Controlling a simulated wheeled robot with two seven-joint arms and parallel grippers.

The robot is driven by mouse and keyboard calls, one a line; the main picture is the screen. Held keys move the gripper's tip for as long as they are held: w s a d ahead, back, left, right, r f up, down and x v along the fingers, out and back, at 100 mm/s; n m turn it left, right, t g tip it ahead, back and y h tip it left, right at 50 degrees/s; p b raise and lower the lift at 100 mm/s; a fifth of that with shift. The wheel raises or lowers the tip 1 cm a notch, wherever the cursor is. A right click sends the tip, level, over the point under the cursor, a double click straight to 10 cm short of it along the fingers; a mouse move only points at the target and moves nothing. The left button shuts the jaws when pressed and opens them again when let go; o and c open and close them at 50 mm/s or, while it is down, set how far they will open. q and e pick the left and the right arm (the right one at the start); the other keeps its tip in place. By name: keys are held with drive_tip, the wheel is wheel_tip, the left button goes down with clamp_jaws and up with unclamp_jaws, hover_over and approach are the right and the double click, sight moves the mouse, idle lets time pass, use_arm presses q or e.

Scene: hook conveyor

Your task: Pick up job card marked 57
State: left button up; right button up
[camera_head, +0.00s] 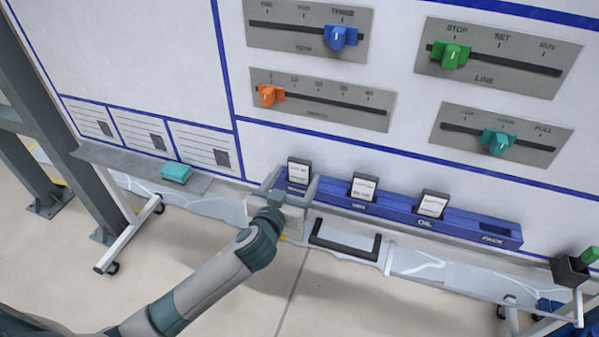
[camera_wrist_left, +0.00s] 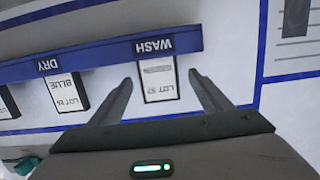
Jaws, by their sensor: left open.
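The job card marked LOT 57 (camera_wrist_left: 160,88) is a white card with a dark edge in the WASH slot of the blue rack. It also shows in the head view (camera_head: 299,172), at the rack's left end. My left gripper (camera_head: 294,182) is open in front of that slot. In the left wrist view its two fingers (camera_wrist_left: 162,78) reach along either side of the card, with gaps left and right; I cannot tell whether the fingertips touch the rack. My right gripper is not in view.
The blue rack (camera_head: 464,229) also holds two other cards (camera_head: 364,186) (camera_head: 432,204); its right end slot looks empty. Sliders on grey plates (camera_head: 499,55) are above. A teal block (camera_head: 176,172) is on the left ledge, a dark holder (camera_head: 571,270) at right.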

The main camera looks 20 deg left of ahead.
sight(298, 174)
use_arm(q)
drive_tip(key=shift+w+d+f+p, duration=0.1)
drive_tip(key=shift+w+f+p, duration=0.15)
drive_tip(key=shift+w, duration=0.6)
drive_tip(key=shift+w+d+f+p, duration=0.1)
drive_tip(key=shift+w+p, duration=0.1)
drive_tip(key=shift+w, duration=0.65)
drive_tip(key=c, duration=1.1)
drive_tip(key=shift+c, duration=0.2)
